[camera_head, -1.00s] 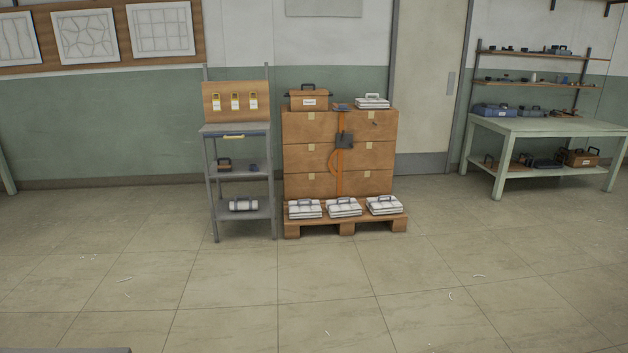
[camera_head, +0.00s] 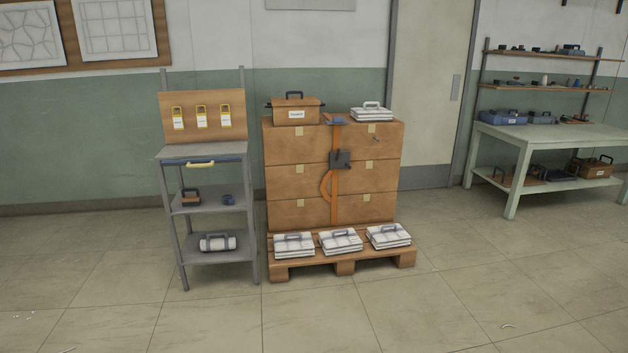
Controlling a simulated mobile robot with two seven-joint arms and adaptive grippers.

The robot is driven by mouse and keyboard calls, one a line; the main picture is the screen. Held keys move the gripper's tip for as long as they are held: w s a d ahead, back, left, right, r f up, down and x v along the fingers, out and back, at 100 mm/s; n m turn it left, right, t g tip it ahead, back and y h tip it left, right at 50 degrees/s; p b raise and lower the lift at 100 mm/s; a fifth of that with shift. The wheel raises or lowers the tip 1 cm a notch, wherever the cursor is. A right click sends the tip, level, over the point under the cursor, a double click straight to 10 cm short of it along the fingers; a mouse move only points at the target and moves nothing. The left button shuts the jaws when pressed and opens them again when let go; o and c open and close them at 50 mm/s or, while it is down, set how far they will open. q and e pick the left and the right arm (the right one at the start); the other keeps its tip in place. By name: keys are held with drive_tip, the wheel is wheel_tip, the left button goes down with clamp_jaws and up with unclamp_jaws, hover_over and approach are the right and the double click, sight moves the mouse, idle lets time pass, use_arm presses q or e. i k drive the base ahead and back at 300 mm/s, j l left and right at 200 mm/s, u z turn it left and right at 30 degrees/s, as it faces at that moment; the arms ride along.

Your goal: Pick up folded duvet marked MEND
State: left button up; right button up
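Several folded white duvets with grey handles are in the head view. One (camera_head: 371,115) lies on top of the stacked brown boxes, at the right. Three more lie in a row on the pallet's front edge: left (camera_head: 294,246), middle (camera_head: 341,242) and right (camera_head: 388,237). No MEND marking can be read on any of them. Three tags (camera_head: 201,117) hang on a board above the grey shelf stand, their writing too small to read. Neither of my grippers is in view.
The brown boxes (camera_head: 296,181) stand strapped on a wooden pallet (camera_head: 344,268), with a labelled brown case (camera_head: 296,112) on top. A grey shelf stand (camera_head: 206,254) is left of them. A green table (camera_head: 560,136) stands at the right. The floor in front is clear.

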sight(340, 241)
drive_tip(key=i+z, duration=0.35)
drive_tip(key=i, duration=0.5)
drive_tip(key=i+j+z, duration=0.15)
drive_tip(key=i+z, duration=0.2)
drive_tip(key=i, duration=0.55)
